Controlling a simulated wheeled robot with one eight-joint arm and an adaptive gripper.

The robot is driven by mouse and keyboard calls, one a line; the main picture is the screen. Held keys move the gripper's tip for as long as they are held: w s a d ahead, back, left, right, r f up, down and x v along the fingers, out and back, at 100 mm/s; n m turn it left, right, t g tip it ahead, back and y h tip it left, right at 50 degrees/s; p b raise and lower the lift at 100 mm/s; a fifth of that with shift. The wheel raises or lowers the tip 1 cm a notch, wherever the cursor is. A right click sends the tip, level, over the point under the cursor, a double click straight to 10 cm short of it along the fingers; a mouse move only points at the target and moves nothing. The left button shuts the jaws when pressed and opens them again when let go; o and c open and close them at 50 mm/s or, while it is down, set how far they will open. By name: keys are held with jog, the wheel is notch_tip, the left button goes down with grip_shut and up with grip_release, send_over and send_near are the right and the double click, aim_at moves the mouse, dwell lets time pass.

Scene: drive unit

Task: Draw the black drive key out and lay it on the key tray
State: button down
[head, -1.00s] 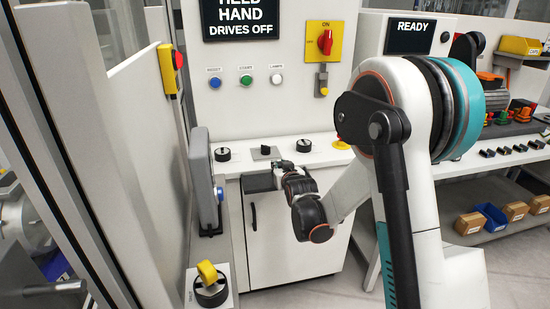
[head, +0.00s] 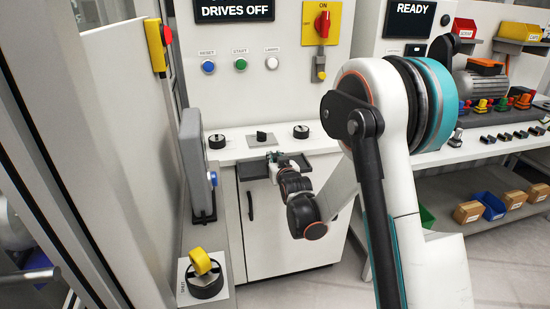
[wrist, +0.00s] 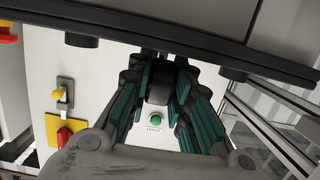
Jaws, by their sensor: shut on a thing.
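My gripper (head: 273,157) is at the front edge of the white console, just above the dark key tray (head: 254,171). In the wrist view its green-padded fingers (wrist: 158,95) are shut on a black block, which I take to be the black drive key (wrist: 159,86). The fingers hide much of it. A square switch plate with an upright black piece (head: 262,137) is on the console just behind the gripper. I cannot tell whether the held key is clear of its seat. The visible part of the tray looks bare.
Two round black knobs (head: 217,141) (head: 301,131) flank the switch plate. A grey box (head: 195,165) stands at left, and a yellow key sits in a black knob (head: 205,277) at lower left. A cabinet (head: 285,230) is below the console.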

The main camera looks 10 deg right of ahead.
jog(key=shift+f, duration=0.5)
jog(key=c, duration=1.4)
grip_release()
jog(key=shift+o, duration=0.2)
jog(key=shift+s, duration=0.1)
jog(key=v, duration=1.2)
jog(key=shift+r, duration=0.1)
